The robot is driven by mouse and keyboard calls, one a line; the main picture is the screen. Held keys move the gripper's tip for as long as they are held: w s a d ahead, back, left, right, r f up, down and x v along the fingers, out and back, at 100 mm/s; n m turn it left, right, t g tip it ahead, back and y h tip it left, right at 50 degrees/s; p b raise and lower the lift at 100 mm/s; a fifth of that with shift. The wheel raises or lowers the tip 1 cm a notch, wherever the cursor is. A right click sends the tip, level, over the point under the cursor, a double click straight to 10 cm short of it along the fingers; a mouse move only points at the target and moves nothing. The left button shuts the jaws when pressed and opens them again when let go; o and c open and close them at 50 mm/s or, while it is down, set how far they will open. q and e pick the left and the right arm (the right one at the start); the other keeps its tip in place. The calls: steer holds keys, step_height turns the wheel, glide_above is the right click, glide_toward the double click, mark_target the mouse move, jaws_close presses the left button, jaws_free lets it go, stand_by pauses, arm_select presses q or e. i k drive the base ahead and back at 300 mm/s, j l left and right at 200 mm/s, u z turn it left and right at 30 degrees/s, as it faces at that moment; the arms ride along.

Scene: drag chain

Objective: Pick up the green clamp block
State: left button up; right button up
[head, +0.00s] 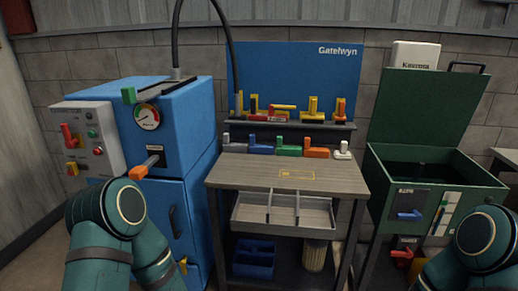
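A green clamp block (289,147) sits near the back edge of the wooden workbench top (240,175), in a row of similar small blocks. A blue block (261,145) is on its left and an orange block (316,150) on its right. Only teal links of my arms show, at the bottom left and bottom right. Neither gripper is in view.
A grey block (233,144) and a white one (342,151) end the row. A shelf with yellow and red parts (312,108) is above. A blue cabinet (185,120) stands left, an open green chest (430,110) right. The front benchtop is clear except for a yellow marking (297,175).

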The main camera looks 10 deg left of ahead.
mark_target(296, 151)
steer(key=z, duration=1.6)
steer(key=i+j, duration=0.1)
steer(key=j, duration=0.4)
steer(key=j+z, duration=0.1)
steer(key=j, duration=0.45)
steer(key=i, duration=0.05)
